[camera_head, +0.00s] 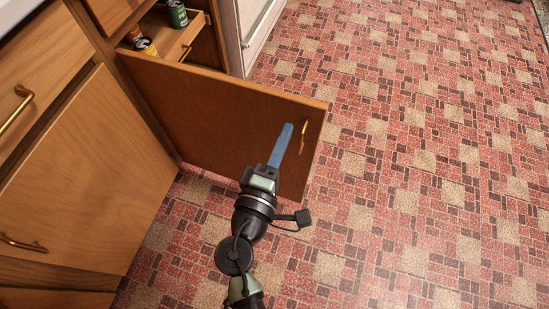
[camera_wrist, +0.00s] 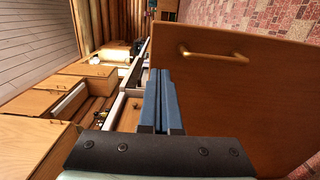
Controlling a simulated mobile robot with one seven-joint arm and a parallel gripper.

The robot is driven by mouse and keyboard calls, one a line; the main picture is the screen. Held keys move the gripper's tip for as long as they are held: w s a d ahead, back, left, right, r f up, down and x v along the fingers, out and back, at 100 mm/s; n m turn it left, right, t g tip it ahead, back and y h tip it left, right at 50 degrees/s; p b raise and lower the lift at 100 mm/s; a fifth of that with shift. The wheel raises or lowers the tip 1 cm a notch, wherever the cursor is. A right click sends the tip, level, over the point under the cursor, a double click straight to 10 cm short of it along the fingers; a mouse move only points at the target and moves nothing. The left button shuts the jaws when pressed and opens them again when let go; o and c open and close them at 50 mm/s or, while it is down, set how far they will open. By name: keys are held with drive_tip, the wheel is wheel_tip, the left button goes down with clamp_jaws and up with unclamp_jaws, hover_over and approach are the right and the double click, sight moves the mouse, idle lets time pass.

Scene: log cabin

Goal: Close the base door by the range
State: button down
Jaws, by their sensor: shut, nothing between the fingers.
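The wooden base door (camera_head: 215,110) stands wide open, sticking out from the cabinet run across the floor. Its brass handle (camera_head: 304,135) is near the free edge, on the face towards me. In the wrist view the door (camera_wrist: 245,95) fills the right side, with its handle (camera_wrist: 212,54) near the top. My gripper (camera_head: 287,128) is shut and empty, its blue fingers in front of this face, just left of the handle in the head view. I cannot tell whether the fingers touch the door. In the wrist view the gripper (camera_wrist: 158,72) overlaps the door's left edge.
The white range (camera_head: 246,45) stands beyond. A closed cabinet door (camera_head: 85,175) and drawer (camera_head: 40,70) are at left. The tiled floor (camera_head: 420,170) at right is clear.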

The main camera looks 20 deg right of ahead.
sight(298, 107)
drive_tip(key=shift+x, duration=2.35)
drive_tip(key=shift+d, duration=0.1)
